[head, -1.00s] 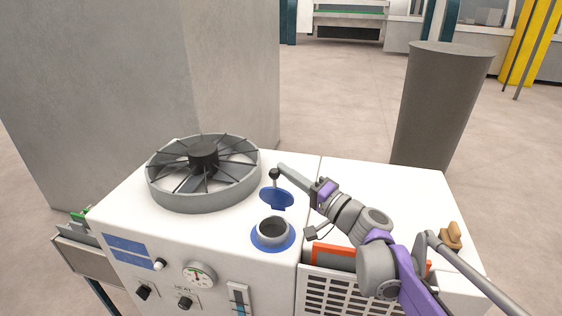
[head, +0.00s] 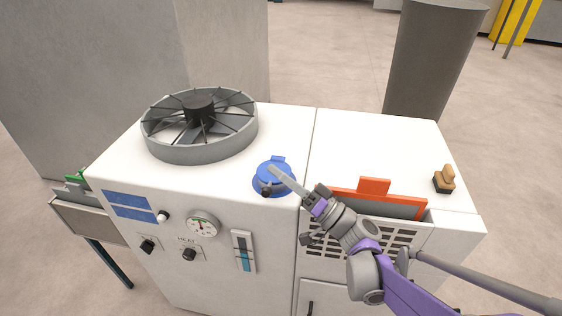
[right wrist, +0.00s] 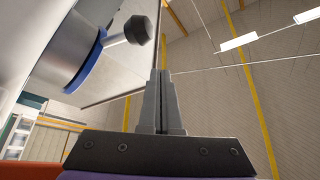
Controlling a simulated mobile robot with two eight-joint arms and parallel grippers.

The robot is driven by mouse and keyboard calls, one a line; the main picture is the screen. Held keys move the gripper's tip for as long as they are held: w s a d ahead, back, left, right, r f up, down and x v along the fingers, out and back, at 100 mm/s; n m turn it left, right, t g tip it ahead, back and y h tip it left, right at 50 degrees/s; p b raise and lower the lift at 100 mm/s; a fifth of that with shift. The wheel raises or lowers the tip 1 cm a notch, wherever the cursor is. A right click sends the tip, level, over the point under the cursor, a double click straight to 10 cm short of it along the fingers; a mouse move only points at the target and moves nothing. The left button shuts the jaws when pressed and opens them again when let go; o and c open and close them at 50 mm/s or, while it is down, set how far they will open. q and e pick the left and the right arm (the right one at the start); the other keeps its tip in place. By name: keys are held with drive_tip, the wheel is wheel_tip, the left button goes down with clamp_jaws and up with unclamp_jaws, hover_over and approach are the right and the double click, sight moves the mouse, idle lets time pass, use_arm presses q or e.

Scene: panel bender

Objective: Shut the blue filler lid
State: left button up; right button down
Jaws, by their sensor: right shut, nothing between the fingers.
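The blue filler lid (head: 267,172) lies flat over the filler neck on the white machine top, with its black knob (head: 265,191) toward the front. In the right wrist view the lid (right wrist: 88,62) sits against the end of the grey neck (right wrist: 70,45), its knob (right wrist: 139,30) sticking out. My right gripper (head: 274,172) is shut and empty, its fingertips overlapping the lid in the head view. In the right wrist view the fingers (right wrist: 161,75) show together, apart from the knob. Whether they touch the lid I cannot tell. My left gripper is out of view.
A round grey fan housing (head: 198,135) stands left of the filler. An orange-framed slot (head: 374,192) and a small tan-handled object (head: 444,180) are on the right. The front has a gauge (head: 202,225) and knobs. The top behind the filler is clear.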

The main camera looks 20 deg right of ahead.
drive_tip(key=shift+s+a+f+n+y+b, duration=0.15)
drive_tip(key=shift+f+n+y+b, duration=0.15)
drive_tip(key=shift+f+n, duration=0.2)
drive_tip(key=shift+s+f+n+y+b, duration=0.1)
drive_tip(key=shift+f+n+y+b, duration=0.1)
drive_tip(key=shift+f+n+y, duration=0.3)
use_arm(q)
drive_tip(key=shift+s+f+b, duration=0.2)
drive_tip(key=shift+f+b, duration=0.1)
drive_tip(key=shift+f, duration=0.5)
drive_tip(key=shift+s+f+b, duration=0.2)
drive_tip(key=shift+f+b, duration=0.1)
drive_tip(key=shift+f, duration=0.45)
use_arm(e)
drive_tip(key=shift+s+a+f, duration=0.15)
drive_tip(key=shift+s+f, duration=0.05)
drive_tip(key=shift+f, duration=0.75)
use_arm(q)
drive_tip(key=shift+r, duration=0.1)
use_arm(e)
drive_tip(key=shift+r, duration=0.1)
